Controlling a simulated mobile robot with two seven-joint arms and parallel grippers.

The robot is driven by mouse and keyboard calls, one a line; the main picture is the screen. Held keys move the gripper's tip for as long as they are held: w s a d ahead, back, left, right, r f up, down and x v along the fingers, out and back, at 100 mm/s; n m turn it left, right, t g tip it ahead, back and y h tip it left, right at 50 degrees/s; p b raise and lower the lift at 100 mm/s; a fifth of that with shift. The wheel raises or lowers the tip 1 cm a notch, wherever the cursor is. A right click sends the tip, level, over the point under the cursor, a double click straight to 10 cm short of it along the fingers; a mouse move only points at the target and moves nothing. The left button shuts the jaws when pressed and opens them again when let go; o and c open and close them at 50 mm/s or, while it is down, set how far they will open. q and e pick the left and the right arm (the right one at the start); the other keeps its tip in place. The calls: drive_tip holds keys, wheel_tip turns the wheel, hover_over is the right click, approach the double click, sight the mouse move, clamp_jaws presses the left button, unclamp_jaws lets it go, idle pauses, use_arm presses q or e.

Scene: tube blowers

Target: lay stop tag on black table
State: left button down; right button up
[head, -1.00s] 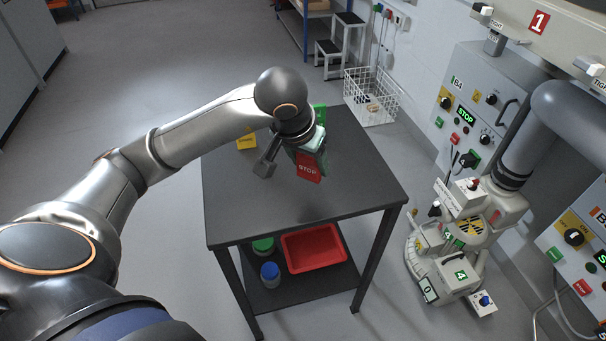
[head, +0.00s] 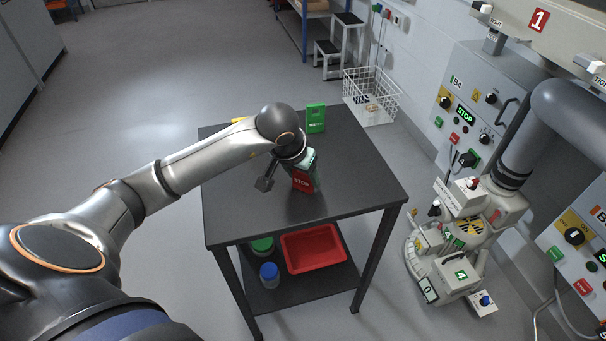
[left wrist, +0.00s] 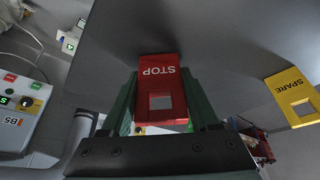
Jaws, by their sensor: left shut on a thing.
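The red stop tag (head: 301,181) is held in my left gripper (head: 305,170), low over the middle of the black table (head: 355,190). The left wrist view also shows the stop tag (left wrist: 161,90), its white STOP lettering upside down, between the two green fingers. The gripper is shut on it. I cannot tell whether the tag touches the tabletop. My right gripper is not in view.
A green tag (head: 316,118) is at the table's back edge. A yellow spare tag (left wrist: 296,97) is mostly hidden by my arm in the head view. A red tray (head: 313,248) and jars are on the lower shelf. The tabletop's right side is clear.

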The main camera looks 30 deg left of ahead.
use_arm(q)
drive_tip(key=shift+f, duration=0.2)
drive_tip(key=shift+c, duration=0.6)
unclamp_jaws()
drive_tip(key=shift+r, duration=0.1)
